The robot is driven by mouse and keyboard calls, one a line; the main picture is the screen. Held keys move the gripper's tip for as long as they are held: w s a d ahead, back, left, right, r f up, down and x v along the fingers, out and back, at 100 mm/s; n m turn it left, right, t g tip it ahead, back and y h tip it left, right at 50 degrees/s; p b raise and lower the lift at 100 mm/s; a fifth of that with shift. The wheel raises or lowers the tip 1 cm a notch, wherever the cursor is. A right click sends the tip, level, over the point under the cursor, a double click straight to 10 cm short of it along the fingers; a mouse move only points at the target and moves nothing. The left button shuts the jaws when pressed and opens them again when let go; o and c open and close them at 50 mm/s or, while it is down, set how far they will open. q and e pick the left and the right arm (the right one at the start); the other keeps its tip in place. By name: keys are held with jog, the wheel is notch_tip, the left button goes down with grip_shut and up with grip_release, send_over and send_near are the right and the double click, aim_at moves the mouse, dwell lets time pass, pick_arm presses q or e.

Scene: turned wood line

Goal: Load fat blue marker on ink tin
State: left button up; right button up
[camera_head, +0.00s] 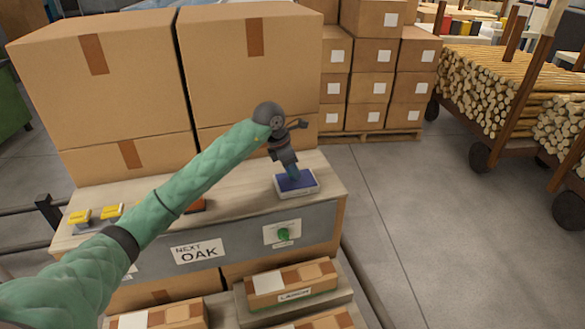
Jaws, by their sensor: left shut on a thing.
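The ink tin (309,185), a shallow pale tray with a dark blue pad, sits near the right end of the wooden bench top. My left gripper (291,168) points down right above the tin and is shut on the fat blue marker (293,175). Only a small blue-teal bit of the marker shows below the fingers; the rest is hidden by the gripper. The marker's lower end is at or just above the pad; I cannot tell whether it touches. My right gripper is not in view.
Two yellow-topped blocks (80,217) stand at the bench's left end, and an orange-red item (196,205) lies partly behind my left arm. Large cardboard boxes (250,70) rise behind the bench. A green button (283,235) is on its front. Bare bench lies left of the tin.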

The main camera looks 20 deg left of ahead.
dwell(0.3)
pick_arm(q)
jog(key=shift+r+p, duration=0.55)
jog(key=shift+r, duration=2.9)
